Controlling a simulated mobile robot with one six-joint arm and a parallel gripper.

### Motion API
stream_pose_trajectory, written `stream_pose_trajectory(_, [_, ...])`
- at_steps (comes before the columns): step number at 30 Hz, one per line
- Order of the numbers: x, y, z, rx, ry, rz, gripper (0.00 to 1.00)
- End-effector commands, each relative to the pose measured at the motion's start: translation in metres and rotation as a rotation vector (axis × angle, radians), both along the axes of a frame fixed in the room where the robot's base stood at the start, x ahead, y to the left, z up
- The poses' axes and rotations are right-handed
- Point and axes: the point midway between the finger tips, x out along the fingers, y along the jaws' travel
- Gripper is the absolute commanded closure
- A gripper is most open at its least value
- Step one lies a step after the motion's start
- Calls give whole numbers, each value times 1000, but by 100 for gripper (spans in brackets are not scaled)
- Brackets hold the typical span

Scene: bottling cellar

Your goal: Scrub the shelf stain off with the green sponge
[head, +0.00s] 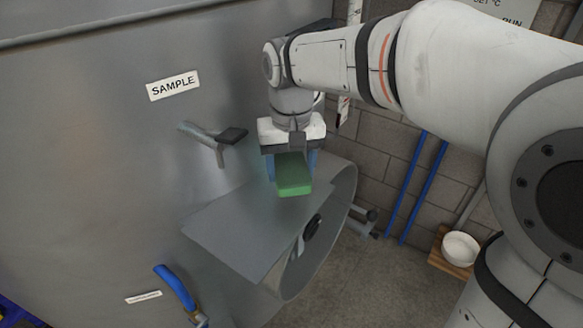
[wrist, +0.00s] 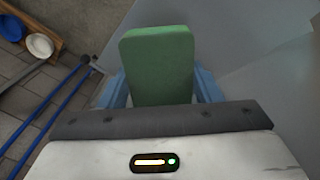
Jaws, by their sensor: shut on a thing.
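My gripper (head: 292,166) is shut on the green sponge (head: 294,180), with a blue finger on each side of it. The sponge also fills the middle of the wrist view (wrist: 158,62), between the blue fingers. In the head view, the sponge is over the back right part of the grey metal shelf (head: 240,232) that sticks out from the tank. I cannot tell whether the sponge touches the shelf. No stain shows clearly on the visible part of the shelf; the area behind and under the sponge is hidden.
The large grey tank (head: 80,150) with a SAMPLE label (head: 172,86) fills the left. A sample tap (head: 215,138) juts out above the shelf, and a blue-handled valve (head: 175,287) is below it. A white bowl (head: 461,248) stands on a wooden board at the right.

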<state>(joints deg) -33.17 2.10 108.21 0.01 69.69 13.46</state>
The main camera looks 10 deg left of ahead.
Motion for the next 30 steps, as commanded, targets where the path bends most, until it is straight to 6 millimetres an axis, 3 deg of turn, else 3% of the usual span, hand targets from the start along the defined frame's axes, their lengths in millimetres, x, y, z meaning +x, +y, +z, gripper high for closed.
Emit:
stream_pose_trajectory(10, [2,-3,32,0,1,-8,63])
stream_pose_trajectory(30, [6,-6,30,0,1,-19,63])
